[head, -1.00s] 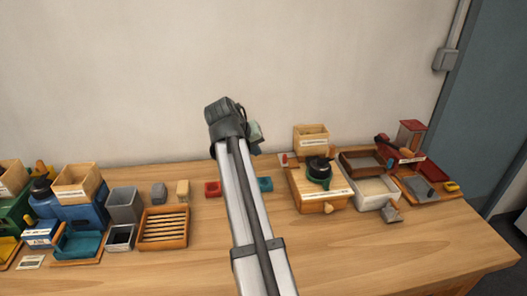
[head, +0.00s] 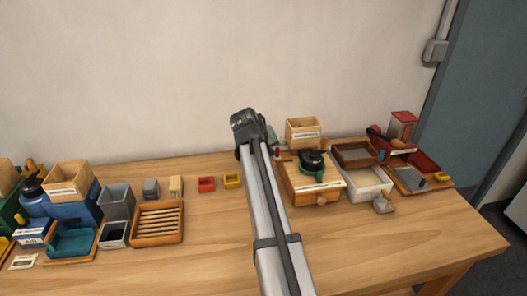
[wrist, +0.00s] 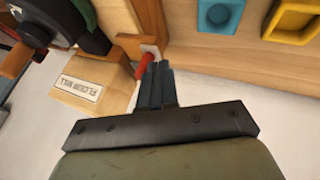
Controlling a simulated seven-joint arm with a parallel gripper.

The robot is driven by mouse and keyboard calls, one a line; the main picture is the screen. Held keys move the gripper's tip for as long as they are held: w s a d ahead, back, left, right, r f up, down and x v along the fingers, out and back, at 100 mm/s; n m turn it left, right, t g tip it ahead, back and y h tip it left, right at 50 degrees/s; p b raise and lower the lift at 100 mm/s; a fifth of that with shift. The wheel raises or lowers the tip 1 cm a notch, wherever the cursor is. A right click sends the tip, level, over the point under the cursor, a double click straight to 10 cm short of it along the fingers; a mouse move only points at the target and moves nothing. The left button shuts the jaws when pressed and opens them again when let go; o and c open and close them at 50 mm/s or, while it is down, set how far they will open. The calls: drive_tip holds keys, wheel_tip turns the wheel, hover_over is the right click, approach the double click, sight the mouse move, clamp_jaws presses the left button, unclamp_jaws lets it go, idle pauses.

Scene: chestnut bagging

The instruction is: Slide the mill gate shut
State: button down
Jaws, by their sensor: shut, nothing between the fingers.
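The mill is a wooden box (head: 300,186) with a black and green part (head: 314,162) on top, right of centre in the head view. In the wrist view its labelled wooden block (wrist: 92,88) shows at the left. A small pale plate with a red knob (wrist: 146,64), which looks like the mill gate, sticks out at the mill's side; the red knob also shows in the head view (head: 277,152). My gripper (wrist: 156,68) is shut and empty, its fingertips right beside the red knob. I cannot tell whether they touch. In the head view my arm hides the fingertips.
The front of the table (head: 210,260) is clear.

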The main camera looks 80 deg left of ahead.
idle(0.3)
drive_tip(key=shift+w, duration=1.7)
drive_tip(key=shift+s, duration=0.45)
drive_tip(key=s+d+r, duration=0.5)
drive_tip(key=s+r, duration=0.2)
drive_tip(key=r, duration=0.1)
drive_tip(key=shift+s, duration=0.25)
